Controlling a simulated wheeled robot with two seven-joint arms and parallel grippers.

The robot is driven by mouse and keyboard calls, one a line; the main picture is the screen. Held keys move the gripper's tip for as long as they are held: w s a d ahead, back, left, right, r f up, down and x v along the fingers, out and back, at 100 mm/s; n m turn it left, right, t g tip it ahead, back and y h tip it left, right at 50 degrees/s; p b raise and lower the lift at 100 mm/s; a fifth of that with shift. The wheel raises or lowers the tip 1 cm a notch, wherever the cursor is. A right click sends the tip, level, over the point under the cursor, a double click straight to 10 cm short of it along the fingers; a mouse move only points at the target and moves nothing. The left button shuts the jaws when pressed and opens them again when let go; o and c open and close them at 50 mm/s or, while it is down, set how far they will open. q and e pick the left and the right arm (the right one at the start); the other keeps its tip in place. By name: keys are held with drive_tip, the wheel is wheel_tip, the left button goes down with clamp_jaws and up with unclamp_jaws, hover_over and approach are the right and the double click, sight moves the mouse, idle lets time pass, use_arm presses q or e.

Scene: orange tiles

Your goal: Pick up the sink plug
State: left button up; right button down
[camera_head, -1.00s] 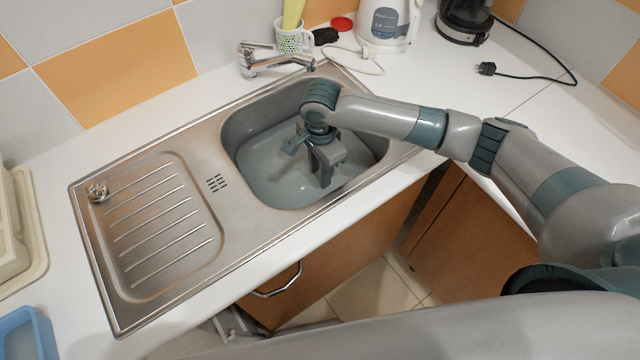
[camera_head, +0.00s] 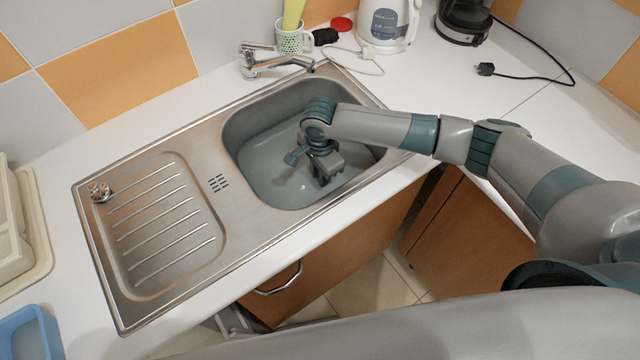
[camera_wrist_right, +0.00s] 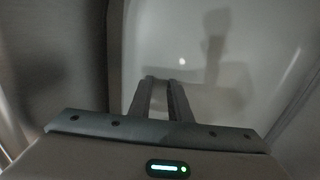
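My right gripper (camera_head: 322,182) points down inside the sink basin (camera_head: 268,178), low near its bottom. In the right wrist view its two fingers (camera_wrist_right: 161,78) are close together with a narrow gap, and I see nothing held between them. The wrist view shows a pale grey basin surface with a small bright spot ahead of the fingertips; I cannot tell if it is a reflection. I cannot make out a sink plug in the basin. A small shiny metal piece (camera_head: 100,192) lies at the drainboard's left corner; I cannot tell if it is the plug. My left gripper is not in view.
The tap (camera_head: 272,60) stands behind the basin. A patterned cup (camera_head: 293,38), a red lid (camera_head: 341,24), a kettle (camera_head: 388,22) and a coffee maker (camera_head: 464,20) stand at the back. The ribbed drainboard (camera_head: 190,245) is mostly bare.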

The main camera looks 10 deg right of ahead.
idle(0.3)
wheel_tip(320, 180, up, 10)
drive_tip(key=b, duration=0.2)
idle(0.5)
